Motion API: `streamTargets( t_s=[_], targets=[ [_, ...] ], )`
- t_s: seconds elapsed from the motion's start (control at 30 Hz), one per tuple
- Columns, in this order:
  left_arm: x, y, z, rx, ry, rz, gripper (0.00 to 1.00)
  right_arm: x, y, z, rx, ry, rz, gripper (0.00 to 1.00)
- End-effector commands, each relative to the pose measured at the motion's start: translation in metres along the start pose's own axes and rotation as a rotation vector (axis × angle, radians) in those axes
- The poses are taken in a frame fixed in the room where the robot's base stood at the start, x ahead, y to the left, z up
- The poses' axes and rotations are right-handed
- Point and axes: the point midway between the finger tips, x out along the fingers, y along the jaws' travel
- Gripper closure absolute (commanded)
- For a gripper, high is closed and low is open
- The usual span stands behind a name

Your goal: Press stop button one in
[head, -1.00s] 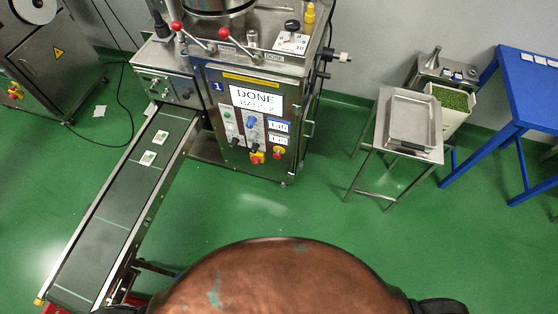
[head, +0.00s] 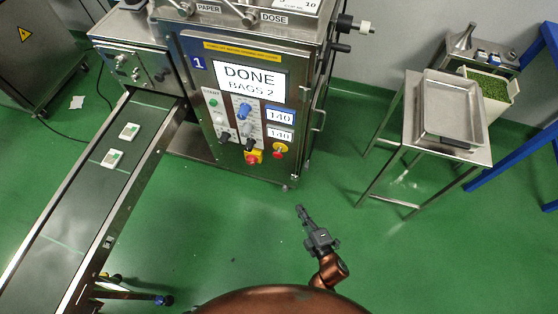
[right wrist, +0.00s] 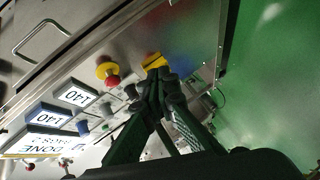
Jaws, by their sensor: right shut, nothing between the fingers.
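Machine one (head: 236,62) is a steel cabinet marked 1, with a screen reading DONE, BAGS 2. The red stop button (head: 279,149) sits on a yellow base at the lower right of its panel. It also shows in the right wrist view as a red knob (right wrist: 111,78) on a yellow ring. My right gripper (head: 300,208) is shut and empty, below and right of the button, apart from it. In the right wrist view its fingertips (right wrist: 157,80) are together, pointing towards the panel. My left gripper is not in view.
A yellow and red switch (head: 253,157) is left of the stop button. A conveyor (head: 65,205) with two teabags (head: 129,131) runs along the left. A steel stand (head: 470,150) with a tray is at the right. Green floor between is clear.

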Motion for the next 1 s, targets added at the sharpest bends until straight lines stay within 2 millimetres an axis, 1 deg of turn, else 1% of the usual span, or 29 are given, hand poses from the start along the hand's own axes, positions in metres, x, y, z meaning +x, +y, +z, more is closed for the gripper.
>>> streamTargets(
  t_s=[0.03,0.1,0.2,0.33,0.47,0.77,0.87,1.0],
  targets=[
    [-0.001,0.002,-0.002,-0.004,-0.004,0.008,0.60,0.011,0.006,-0.010,-0.063,0.032,0.044,1.00],
    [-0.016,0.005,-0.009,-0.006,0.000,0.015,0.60,0.017,0.032,-0.028,-0.153,0.069,0.107,1.00],
    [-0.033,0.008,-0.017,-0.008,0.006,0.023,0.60,0.021,0.059,-0.046,-0.247,0.102,0.175,1.00],
    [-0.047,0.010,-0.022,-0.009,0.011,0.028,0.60,0.021,0.079,-0.059,-0.311,0.120,0.222,1.00],
    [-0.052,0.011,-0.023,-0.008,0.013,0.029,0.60,0.021,0.085,-0.062,-0.326,0.125,0.234,1.00],
    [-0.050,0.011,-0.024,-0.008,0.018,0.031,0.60,0.023,0.085,-0.062,-0.323,0.124,0.233,1.00],
    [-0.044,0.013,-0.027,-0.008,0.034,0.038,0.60,0.031,0.086,-0.063,-0.323,0.126,0.233,1.00],
    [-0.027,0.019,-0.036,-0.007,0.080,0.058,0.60,0.053,0.088,-0.066,-0.323,0.127,0.232,1.00]
  ],
)
